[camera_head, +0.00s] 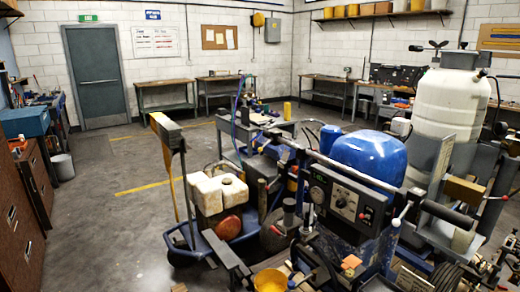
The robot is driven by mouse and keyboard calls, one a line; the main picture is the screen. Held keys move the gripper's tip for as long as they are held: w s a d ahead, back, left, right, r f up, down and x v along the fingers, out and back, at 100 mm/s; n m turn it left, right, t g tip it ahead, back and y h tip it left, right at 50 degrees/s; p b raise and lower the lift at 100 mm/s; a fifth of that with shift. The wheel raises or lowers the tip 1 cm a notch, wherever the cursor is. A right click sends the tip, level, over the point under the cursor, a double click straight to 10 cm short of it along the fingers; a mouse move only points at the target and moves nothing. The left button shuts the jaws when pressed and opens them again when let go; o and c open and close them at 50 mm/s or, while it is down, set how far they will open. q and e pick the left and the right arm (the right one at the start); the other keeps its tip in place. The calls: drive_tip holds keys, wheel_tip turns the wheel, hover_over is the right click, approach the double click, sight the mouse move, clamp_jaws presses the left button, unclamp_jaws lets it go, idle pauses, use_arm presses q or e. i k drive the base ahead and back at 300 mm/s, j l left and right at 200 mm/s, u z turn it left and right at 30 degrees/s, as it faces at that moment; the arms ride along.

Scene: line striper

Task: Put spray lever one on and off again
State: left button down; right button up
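The line striper (345,200) stands at the right front, with a blue rounded cover (368,155) and a dark control panel (343,202). A handlebar (340,168) with black grips runs across it above the panel. Another red-tipped part (276,229) shows left of the panel. I cannot tell which one is spray lever one, or its position. Neither of my grippers shows in this view.
A white tank (450,100) stands behind the striper at right. A blue cart (190,245) with an upright handle stands at its left. A yellow bucket (270,280) is at the bottom. Brown cabinets (22,210) line the left. The grey floor (110,230) between is free.

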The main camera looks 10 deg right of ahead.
sight(265, 145)
drive_tip(key=i+j, duration=0.15)
drive_tip(key=i, duration=0.3)
drive_tip(key=i+j, duration=0.15)
drive_tip(key=i, duration=0.3)
drive_tip(key=i+j, duration=0.2)
drive_tip(key=i, duration=0.25)
drive_tip(key=i+j, duration=0.15)
drive_tip(key=i, duration=0.3)
